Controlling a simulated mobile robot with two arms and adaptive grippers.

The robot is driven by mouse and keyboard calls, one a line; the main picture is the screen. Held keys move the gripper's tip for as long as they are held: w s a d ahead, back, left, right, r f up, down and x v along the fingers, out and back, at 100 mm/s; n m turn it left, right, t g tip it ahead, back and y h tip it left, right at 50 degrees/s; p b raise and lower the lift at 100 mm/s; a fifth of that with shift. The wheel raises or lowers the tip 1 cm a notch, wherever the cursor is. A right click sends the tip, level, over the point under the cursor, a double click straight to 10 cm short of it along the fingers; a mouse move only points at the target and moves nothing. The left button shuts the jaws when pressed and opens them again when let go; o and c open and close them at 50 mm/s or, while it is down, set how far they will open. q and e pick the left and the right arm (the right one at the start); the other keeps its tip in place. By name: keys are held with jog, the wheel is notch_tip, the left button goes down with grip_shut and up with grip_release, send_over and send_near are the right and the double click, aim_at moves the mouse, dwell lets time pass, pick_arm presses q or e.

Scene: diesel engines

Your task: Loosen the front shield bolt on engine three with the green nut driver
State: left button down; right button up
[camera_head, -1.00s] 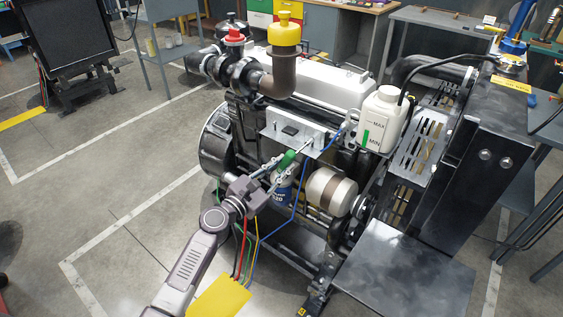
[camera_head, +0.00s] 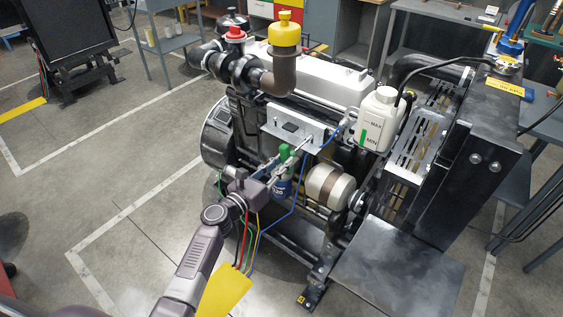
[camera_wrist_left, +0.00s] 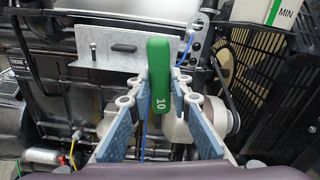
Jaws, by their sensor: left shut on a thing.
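My left gripper (camera_head: 283,166) is shut on the green nut driver (camera_head: 285,151) in front of the engine (camera_head: 310,80). In the left wrist view the nut driver's green handle (camera_wrist_left: 158,70), marked 10, stands up between the fingers of the left gripper (camera_wrist_left: 160,88). The driver's shaft and tip cannot be made out. The pale metal shield (camera_head: 288,131) is just behind the handle. In the left wrist view the shield (camera_wrist_left: 118,62) shows a dark bolt-like stud on its left and a fastener near its right end. Contact between driver and bolt cannot be told. My right gripper is out of view.
Open floor (camera_head: 130,220) lies to the left.

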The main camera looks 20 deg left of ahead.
pick_arm(q)
jog(key=shift+s, duration=0.15)
jog(key=shift+s+a, duration=0.2)
jog(key=shift+s, duration=0.4)
jog(key=p+v, duration=0.1)
jog(key=v, duration=0.6)
dwell(0.5)
jog(key=shift+a, duration=0.1)
